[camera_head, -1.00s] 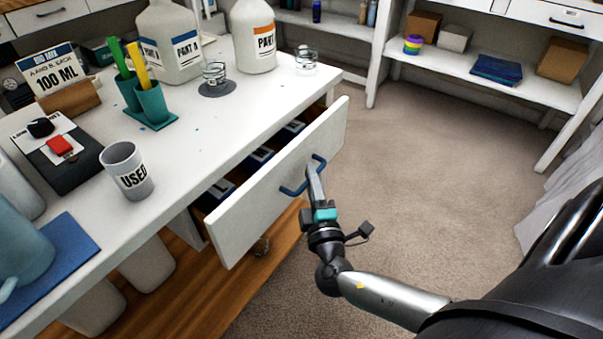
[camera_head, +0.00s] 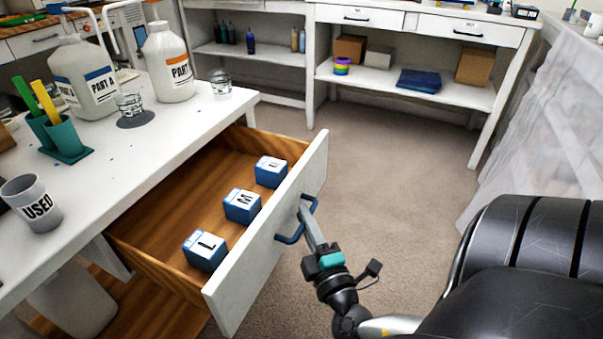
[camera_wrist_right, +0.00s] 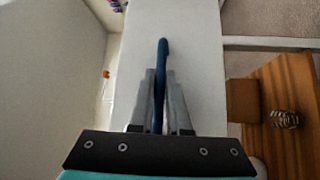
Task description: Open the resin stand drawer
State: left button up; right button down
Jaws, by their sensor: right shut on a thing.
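The resin stand drawer (camera_head: 265,255) is pulled well out from under the white worktop in the head view. Its wooden inside shows, with three blue-and-white boxes in a row: one marked L (camera_head: 205,250), one in the middle (camera_head: 242,205) and one at the far end (camera_head: 271,171). My right gripper (camera_head: 308,222) is shut on the blue drawer handle (camera_head: 290,238) on the outer face of the front. In the right wrist view the handle (camera_wrist_right: 162,75) stands between the two fingers (camera_wrist_right: 160,105). My left gripper is not in view.
On the worktop (camera_head: 120,190) stand a cup marked USED (camera_head: 32,203), teal holders (camera_head: 62,135), Part A (camera_head: 88,78) and Part B (camera_head: 168,62) jugs and small glasses. Shelves (camera_head: 400,85) stand at the back. Carpeted floor (camera_head: 385,170) is free right of the drawer.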

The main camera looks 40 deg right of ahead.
jog(key=c, duration=0.9)
grip_release()
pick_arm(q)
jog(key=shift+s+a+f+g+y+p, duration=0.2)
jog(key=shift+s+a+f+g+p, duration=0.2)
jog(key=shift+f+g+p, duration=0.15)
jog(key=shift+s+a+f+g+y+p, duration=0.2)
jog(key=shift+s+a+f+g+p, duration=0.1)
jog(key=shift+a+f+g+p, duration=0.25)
pick_arm(e)
jog(key=v, duration=1.5)
jog(key=shift+s+a+f, duration=0.1)
jog(key=shift+s, duration=0.05)
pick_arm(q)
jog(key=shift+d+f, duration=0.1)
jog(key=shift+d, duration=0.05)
